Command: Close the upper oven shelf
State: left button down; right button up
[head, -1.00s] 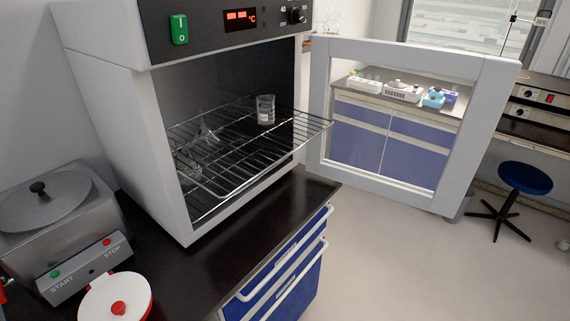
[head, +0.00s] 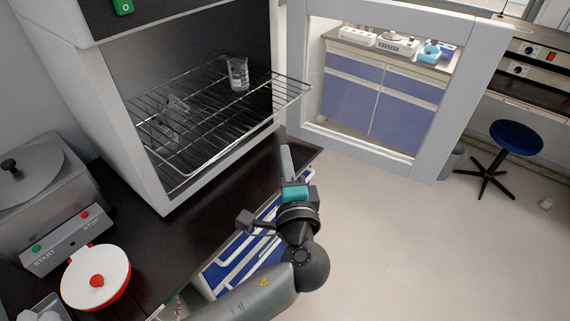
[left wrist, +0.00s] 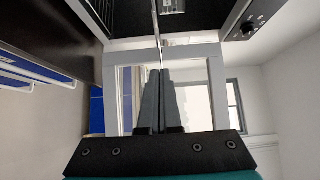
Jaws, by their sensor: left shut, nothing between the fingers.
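The upper oven shelf (head: 205,107) is a wire rack in the open oven, its front right corner sticking out past the opening. A glass beaker (head: 238,75) stands on it towards the back, and clear glassware (head: 176,106) shows at its left. My left gripper (head: 286,149) is shut and empty, below and in front of the protruding rack. In the left wrist view the shut fingers (left wrist: 159,72) point towards a thin metal bar of the rack; whether they touch it I cannot tell. My right gripper is not in view.
The oven door (head: 395,165) with its large window is swung wide open to the right. A dark counter (head: 215,222) with blue drawers runs below. A steel bath (head: 45,195) and a red-and-white lidded pot (head: 95,277) stand left. A blue stool (head: 516,137) stands far right.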

aim_at(213, 105)
pick_arm(q)
jog(key=shift+w+a+p, duration=0.15)
jog(key=shift+w+a, duration=0.55)
jog(key=shift+w, duration=0.6)
jog(key=shift+w+a+p, duration=0.15)
jog(key=shift+w+a, duration=0.5)
jog(key=shift+w, duration=0.7)
jog(key=shift+w+a+p, duration=0.15)
jog(key=shift+w+a, duration=0.55)
jog(key=shift+w, duration=0.6)
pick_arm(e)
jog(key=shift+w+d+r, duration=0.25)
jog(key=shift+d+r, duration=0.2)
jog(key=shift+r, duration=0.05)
pick_arm(q)
jog(key=shift+a, duration=0.1)
